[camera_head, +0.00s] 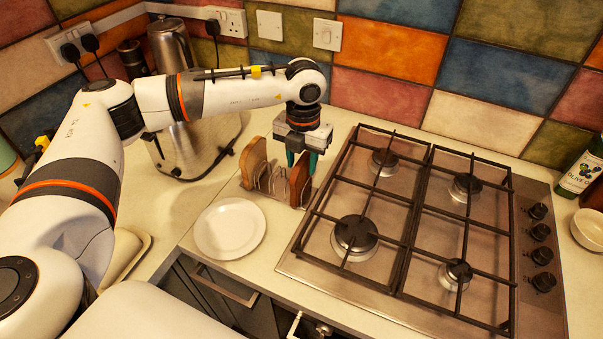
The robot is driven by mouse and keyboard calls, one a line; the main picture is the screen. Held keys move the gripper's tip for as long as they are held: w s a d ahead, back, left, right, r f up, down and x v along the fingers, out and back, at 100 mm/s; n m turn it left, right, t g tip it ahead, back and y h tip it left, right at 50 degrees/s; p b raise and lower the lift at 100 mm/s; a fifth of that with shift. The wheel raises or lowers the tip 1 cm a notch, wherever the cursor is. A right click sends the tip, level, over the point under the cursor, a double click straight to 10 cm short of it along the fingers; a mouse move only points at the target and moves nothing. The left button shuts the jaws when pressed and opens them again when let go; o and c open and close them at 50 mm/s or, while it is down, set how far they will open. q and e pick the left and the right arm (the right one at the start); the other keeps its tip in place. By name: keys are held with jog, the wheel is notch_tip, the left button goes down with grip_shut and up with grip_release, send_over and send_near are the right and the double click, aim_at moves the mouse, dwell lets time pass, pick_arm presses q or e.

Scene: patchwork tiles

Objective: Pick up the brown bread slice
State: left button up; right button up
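A wire rack (271,182) stands on the counter between the white plate and the hob. It holds a brown bread slice (300,184) upright at its right end and another brown slice-like piece (253,163) at its left end. My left gripper (301,163) points down over the right slice. Its two teal fingertips are apart, one to each side of the slice's top edge; whether they touch it cannot be told. The gripper body stands over the back of the rack. My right gripper is not in view.
A white plate (230,228) lies in front of the rack. A gas hob (325,258) with raised black grates is close on the right. A metal toaster (196,150) and kettle (168,45) stand behind my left arm. An oil bottle (582,170) and bowl (588,228) are far right.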

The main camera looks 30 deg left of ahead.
pick_arm(q)
jog(key=shift+f, duration=0.15)
jog(key=shift+c, duration=0.2)
jog(key=c, duration=0.7)
